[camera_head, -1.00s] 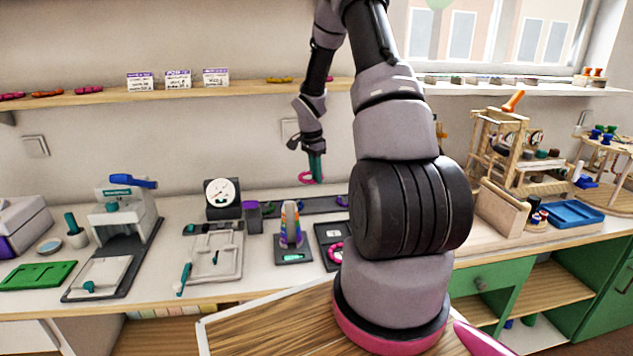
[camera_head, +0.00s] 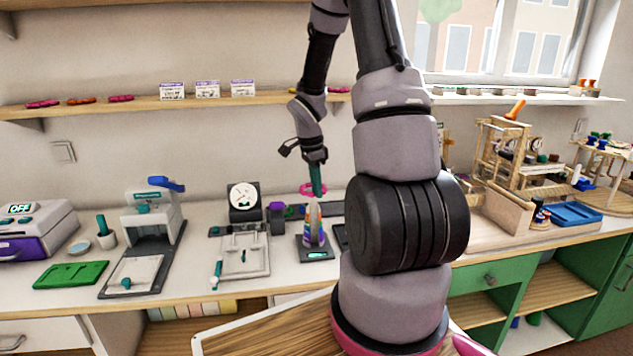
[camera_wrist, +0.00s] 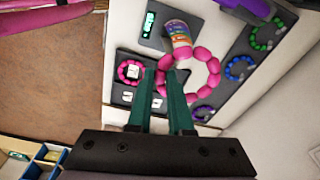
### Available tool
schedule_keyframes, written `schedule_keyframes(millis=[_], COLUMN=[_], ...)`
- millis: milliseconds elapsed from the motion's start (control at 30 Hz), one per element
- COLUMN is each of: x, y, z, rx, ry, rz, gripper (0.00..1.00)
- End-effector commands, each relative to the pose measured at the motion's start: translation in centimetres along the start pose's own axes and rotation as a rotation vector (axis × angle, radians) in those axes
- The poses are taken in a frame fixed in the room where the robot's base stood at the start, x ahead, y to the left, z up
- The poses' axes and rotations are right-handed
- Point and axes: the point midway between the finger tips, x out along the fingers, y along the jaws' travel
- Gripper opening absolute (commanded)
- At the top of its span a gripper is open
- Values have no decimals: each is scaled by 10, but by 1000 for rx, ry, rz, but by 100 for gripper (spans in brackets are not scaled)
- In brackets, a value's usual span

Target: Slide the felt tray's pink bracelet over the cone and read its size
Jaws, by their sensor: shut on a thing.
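My gripper (camera_head: 317,190) is shut on a pink bracelet (camera_head: 306,188), which hangs just above the cone. The cone (camera_head: 314,226) stands upright with coloured bands and a pale top, on a dark base with a small display, too small to read. In the wrist view the bracelet (camera_wrist: 214,66) extends beyond my green fingertips (camera_wrist: 162,76), and the cone (camera_wrist: 178,32) shows at the ring's upper left edge. I cannot tell whether its tip is inside the ring. The dark felt tray (camera_wrist: 122,96) holds another pink bracelet (camera_wrist: 122,68); my arm mostly hides this tray in the head view.
A dark strip (camera_wrist: 225,92) with green, blue and purple bracelets lies behind the cone. A dial gauge (camera_head: 243,197) and a purple-topped container (camera_head: 276,217) stand left of the cone. A pale board (camera_head: 240,262) lies at the front left.

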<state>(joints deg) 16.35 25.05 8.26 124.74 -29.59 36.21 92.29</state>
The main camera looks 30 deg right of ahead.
Motion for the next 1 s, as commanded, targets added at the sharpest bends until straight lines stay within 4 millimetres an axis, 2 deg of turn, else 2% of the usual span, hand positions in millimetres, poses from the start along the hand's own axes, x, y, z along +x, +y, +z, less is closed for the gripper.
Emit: schedule_keyframes(millis=[600,800,1000], x=[62,76,81], y=[0,0,0], z=[8,10,10], rx=[-4,-2,-2], ry=[0,-1,0], rz=[1,1,-1], gripper=[0,0,0])
